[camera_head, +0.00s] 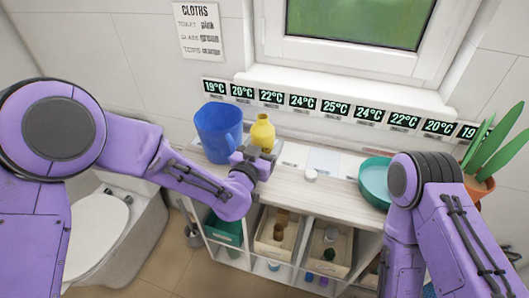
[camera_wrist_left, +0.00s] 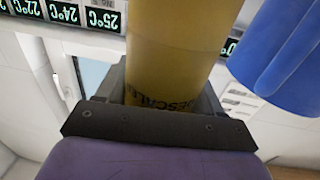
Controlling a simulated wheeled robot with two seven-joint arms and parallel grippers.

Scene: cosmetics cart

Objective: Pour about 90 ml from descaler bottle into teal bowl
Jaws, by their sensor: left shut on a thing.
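The yellow descaler bottle (camera_head: 262,133) stands upright at the left part of the cart top, beside a blue jug. My left gripper (camera_head: 258,156) is shut on its lower body. The teal bowl (camera_head: 374,181) sits at the right of the cart top, partly hidden by my right arm. No contents show in its visible part. My right gripper is out of view.
The blue jug (camera_head: 215,131), also in the left wrist view (camera_wrist_left: 283,58), stands close left of the bottle. A small white round thing (camera_head: 310,175) lies between bottle and bowl. A potted plant (camera_head: 492,152) stands at the right. Temperature displays (camera_head: 302,103) line the back.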

